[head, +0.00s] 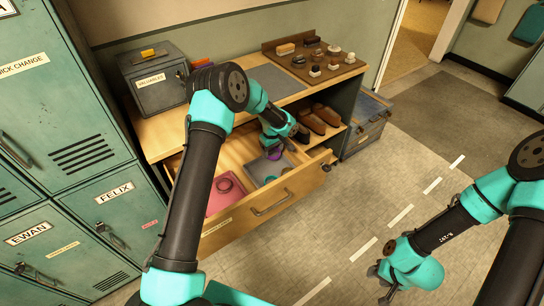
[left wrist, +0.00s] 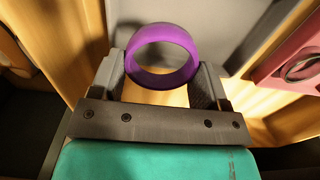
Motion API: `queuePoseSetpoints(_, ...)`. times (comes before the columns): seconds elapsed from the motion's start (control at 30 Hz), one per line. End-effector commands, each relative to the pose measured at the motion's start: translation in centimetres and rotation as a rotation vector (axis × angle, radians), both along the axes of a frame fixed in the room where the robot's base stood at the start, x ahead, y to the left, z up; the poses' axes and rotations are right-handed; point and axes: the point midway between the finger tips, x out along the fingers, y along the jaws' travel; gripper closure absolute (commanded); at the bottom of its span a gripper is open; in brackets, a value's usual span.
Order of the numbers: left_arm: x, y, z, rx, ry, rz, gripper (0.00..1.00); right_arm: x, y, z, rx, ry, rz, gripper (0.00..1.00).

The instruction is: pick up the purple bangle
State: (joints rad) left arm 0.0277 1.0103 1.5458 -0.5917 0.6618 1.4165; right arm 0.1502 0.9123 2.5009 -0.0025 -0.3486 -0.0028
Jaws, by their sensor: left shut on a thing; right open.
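The purple bangle (left wrist: 162,55) is between the two fingers of my left gripper (left wrist: 165,85) in the left wrist view. The fingers press on its sides and its ring opening faces the camera. In the head view the bangle (head: 274,154) is a small purple patch below my left gripper (head: 280,145), mostly hidden by the gripper. It is over the open drawer, near the grey tray (head: 258,170); I cannot tell whether it touches the tray. My right gripper (head: 385,280) is low at the right over the floor, far from the drawer, open and empty.
The open drawer (head: 262,212) holds a pink tray (head: 212,203) with a dark bangle (head: 225,185). A grey valuables box (head: 160,85) and a brown board (head: 345,68) with several small items stand on the bench top. Brown shoes (head: 312,122) sit on a shelf close to my left gripper.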

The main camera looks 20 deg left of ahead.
Motion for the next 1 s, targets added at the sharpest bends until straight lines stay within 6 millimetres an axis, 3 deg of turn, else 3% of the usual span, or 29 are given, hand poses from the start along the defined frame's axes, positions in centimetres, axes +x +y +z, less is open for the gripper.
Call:
queuePoseSetpoints(0.1,0.0,0.0,2.3,0.0,-0.002,0.0,0.54,0.0,0.0,0.0,0.0,0.0,0.0,0.57)
queuePoseSetpoints(0.3,0.0,0.0,4.4,-0.001,0.001,0.0,0.54,0.0,0.0,0.0,0.0,0.0,0.0,0.57)
queuePoseSetpoints(1.0,0.0,0.0,4.7,0.0,0.001,0.0,0.54,0.0,0.0,0.0,0.0,0.0,0.0,0.57)
